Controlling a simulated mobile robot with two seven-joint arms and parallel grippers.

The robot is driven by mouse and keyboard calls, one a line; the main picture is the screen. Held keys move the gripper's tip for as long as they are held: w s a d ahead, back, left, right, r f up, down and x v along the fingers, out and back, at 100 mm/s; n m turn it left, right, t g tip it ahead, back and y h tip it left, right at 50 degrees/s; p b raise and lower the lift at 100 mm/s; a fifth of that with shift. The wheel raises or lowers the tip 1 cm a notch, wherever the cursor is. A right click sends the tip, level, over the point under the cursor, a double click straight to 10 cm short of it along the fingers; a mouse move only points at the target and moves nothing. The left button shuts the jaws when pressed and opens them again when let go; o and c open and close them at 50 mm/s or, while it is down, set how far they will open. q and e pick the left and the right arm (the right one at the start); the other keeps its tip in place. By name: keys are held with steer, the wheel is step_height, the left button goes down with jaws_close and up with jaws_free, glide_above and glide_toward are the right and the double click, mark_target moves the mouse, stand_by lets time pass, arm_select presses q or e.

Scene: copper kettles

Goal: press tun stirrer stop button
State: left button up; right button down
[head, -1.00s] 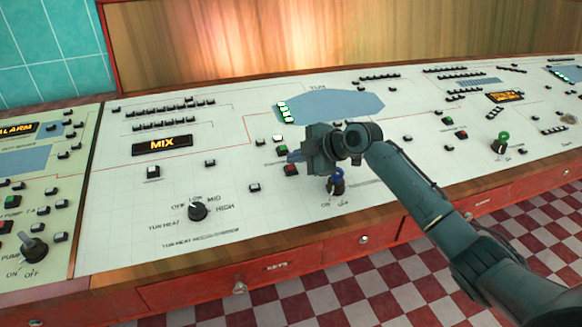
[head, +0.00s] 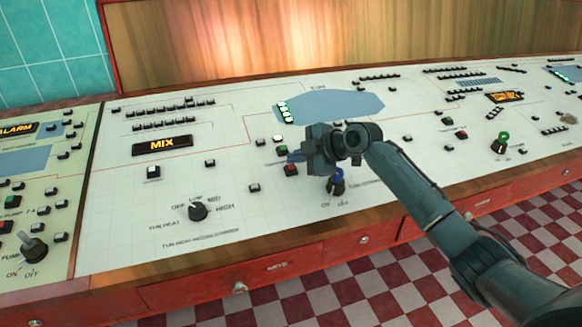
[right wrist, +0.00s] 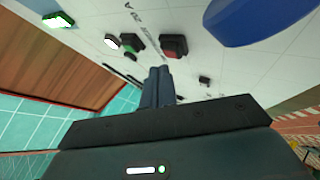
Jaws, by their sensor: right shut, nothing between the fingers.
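The red button (head: 291,170), likely the tun stirrer stop, sits on the white panel below the tun diagram. In the right wrist view the red button (right wrist: 174,46) lies just beyond the fingertips, slightly to the right. A green button (head: 282,150) is beside it and also shows in the right wrist view (right wrist: 132,44). My right gripper (head: 294,157) is over the panel by these two buttons. Its fingers (right wrist: 158,73) are closed together and empty. I cannot tell whether the tips touch the panel. My left gripper is not in view.
A blue-handled selector knob (head: 337,181) stands close to the right of the gripper; its blue handle (right wrist: 258,20) looms in the right wrist view. A lit white button (head: 277,138) is behind the green one. A black heat knob (head: 198,211) is at the left. The panel between is flat.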

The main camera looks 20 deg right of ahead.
steer(key=shift+f, duration=0.15)
steer(key=shift+w+f+b, duration=0.1)
steer(key=shift+f+b, duration=0.2)
steer(key=shift+b, duration=0.05)
steer(key=shift+f+b, duration=0.3)
steer(key=shift+f, duration=0.05)
stand_by(0.7)
steer(key=shift+r, duration=0.1)
steer(key=shift+r+p, duration=0.65)
steer(key=shift+p, duration=0.1)
steer(key=r+p, duration=0.2)
steer(key=s+r+p, duration=0.1)
steer(key=r+p, duration=0.1)
steer(key=r, duration=0.1)
steer(key=shift+s, duration=0.15)
stand_by(0.4)
